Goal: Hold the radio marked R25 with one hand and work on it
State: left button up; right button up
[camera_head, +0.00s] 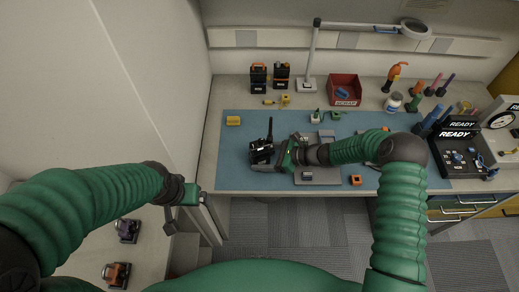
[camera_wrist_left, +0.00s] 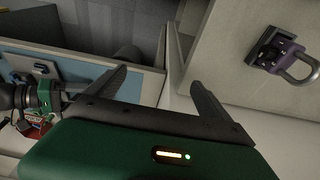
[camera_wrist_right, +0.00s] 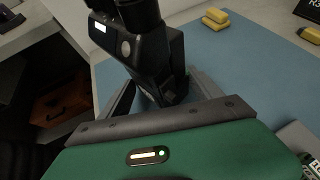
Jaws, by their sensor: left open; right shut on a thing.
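A black radio (camera_head: 262,151) with an upright antenna is over the left part of the blue mat (camera_head: 240,176). My right gripper (camera_head: 280,157) is shut on this radio. In the right wrist view the radio (camera_wrist_right: 148,52) stands between the fingers, tilted, with a small white label and a round knob or button; I cannot read an R25 mark on it. My left gripper (camera_head: 190,194) is open and empty, off the left front corner of the bench. Its spread fingers show in the left wrist view (camera_wrist_left: 160,84).
Two radios (camera_head: 259,77) (camera_head: 281,75) stand at the back left. A red bin (camera_head: 345,89), a lamp (camera_head: 307,84), yellow blocks (camera_head: 233,121) and an orange piece (camera_head: 355,180) are around. Black READY units (camera_head: 456,150) stand at right. Padlock-like items (camera_head: 128,230) lie on the left surface.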

aim_at(261, 139)
pick_arm(q)
jog(key=w+d+r+m, duration=0.1)
jog(key=w+d, duration=0.1)
jog(key=w, duration=0.2)
jog(key=w+d+r+m, duration=0.2)
jog(key=w+d, duration=0.1)
jog(key=w, duration=0.2)
jog(key=w+d+r+m+g, duration=0.1)
jog(key=w+d, duration=0.1)
jog(key=w, duration=0.3)
jog(key=shift+w+d+r+m, duration=0.1)
jog(key=shift+d+r+m, duration=0.2)
jog(key=shift+d, duration=0.1)
jog(key=c, duration=1.2)
jog(key=w+d+r+m, duration=0.1)
jog(key=w+d, duration=0.1)
jog(key=d, duration=0.1)
jog(key=w+d+r+m+g, duration=0.1)
jog(key=w+d+m, duration=0.1)
jog(key=w+d, duration=0.1)
jog(key=w+d+r+m, duration=0.1)
jog(key=w+d, duration=0.1)
jog(key=d, duration=0.3)
jog(key=shift+w+d+r+m+g, duration=0.1)
jog(key=shift+w+r+m+g, duration=0.2)
jog(key=shift+m, duration=0.1)
jog(key=shift+c, duration=0.5)
jog(key=f, duration=0.8)
jog(key=shift+d+f, duration=0.4)
